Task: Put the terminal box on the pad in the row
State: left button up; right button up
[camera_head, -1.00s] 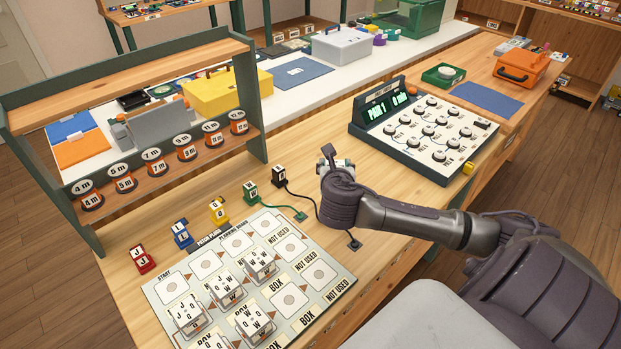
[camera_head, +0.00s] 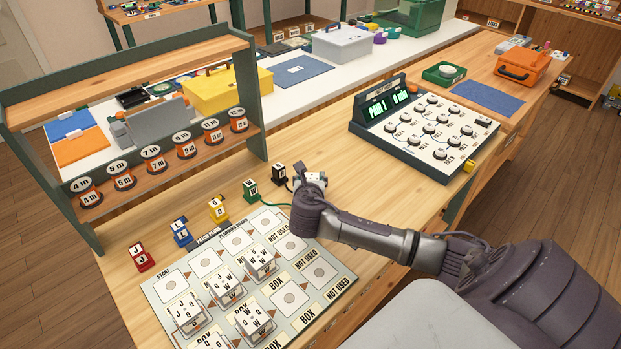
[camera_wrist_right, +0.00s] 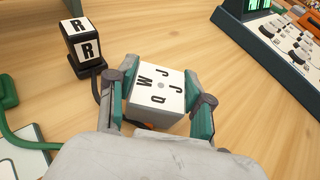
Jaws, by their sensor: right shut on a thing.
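The terminal box (camera_wrist_right: 158,92) is a small white cube with black letters on its top, among them J and W. My right gripper (camera_wrist_right: 158,104) is shut on it, with a green-grey finger on each side. In the head view the right gripper (camera_head: 312,182) is by the back right corner of the planning board (camera_head: 345,268), mostly hidden by its own wrist. Its height above the table is hard to tell. The board has rows of white pads with round marks; several clear lettered boxes (camera_head: 260,260) stand on some of them. My left gripper is not in view.
Black R plug (camera_head: 279,174) stands just left of the right gripper, with green (camera_head: 250,190), yellow (camera_head: 218,210), blue and red plugs along the board's back edge. A dial console (camera_head: 425,130) stands right. Table between console and gripper is clear.

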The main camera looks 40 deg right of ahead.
jog(key=o, duration=1.2)
jog(key=shift+f, duration=0.1)
